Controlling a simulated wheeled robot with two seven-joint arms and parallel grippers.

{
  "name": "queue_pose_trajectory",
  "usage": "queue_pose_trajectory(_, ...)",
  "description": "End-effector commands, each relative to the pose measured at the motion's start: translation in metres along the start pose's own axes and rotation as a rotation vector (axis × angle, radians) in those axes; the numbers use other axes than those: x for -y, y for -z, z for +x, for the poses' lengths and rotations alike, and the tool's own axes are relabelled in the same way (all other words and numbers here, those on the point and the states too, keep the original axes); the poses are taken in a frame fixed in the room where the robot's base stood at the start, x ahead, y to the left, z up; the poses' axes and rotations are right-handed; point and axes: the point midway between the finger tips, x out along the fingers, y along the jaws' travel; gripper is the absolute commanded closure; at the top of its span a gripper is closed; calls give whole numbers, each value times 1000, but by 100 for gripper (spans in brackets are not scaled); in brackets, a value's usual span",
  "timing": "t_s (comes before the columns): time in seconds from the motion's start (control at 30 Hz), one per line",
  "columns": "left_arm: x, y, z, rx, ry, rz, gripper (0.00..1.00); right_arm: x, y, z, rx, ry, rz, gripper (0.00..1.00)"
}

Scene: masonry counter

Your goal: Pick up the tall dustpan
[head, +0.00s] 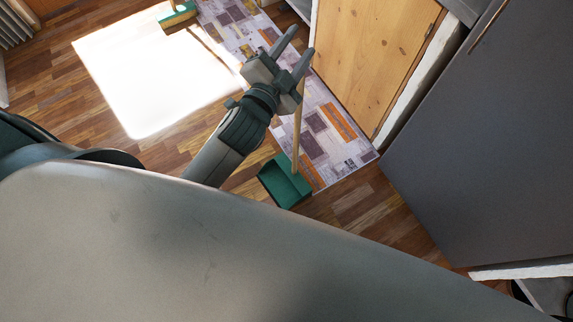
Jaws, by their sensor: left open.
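The tall dustpan has a green pan (284,182) on the floor and a long thin wooden handle (298,130) standing up from it, at the middle of the head view. My left gripper (301,41) is open, its two fingers pointing up and to the right in the picture. The top of the handle meets the lower finger in the picture, and its upper end is hidden there. I see nothing between the fingertips, and I cannot tell whether finger and handle touch. My right gripper is not in view.
A patterned rug (330,137) lies beside the pan, along a wooden cabinet door (370,55). A dark grey cabinet (475,150) stands at the right. Another green item (176,16) is on the floor at the top left. Sunlit wooden floor (150,75) is clear at the left.

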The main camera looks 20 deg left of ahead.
Motion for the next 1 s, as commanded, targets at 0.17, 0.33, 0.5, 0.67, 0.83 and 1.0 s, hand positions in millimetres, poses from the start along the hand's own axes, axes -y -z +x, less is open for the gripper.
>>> queue_pose_trajectory(0.17,38,110,21,-373,187,291,59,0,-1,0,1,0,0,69)
queue_pose_trajectory(0.33,41,215,2,-764,374,631,59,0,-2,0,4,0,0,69)
queue_pose_trajectory(0.5,6,281,-38,-1150,538,991,59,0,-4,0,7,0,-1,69)
queue_pose_trajectory(0.67,-48,295,-70,-1512,652,1345,59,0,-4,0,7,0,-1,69)
queue_pose_trajectory(0.83,-101,256,-81,-1899,693,1728,59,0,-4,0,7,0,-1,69)
queue_pose_trajectory(1.0,-122,178,-60,2256,-590,-2068,59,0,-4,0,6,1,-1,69)
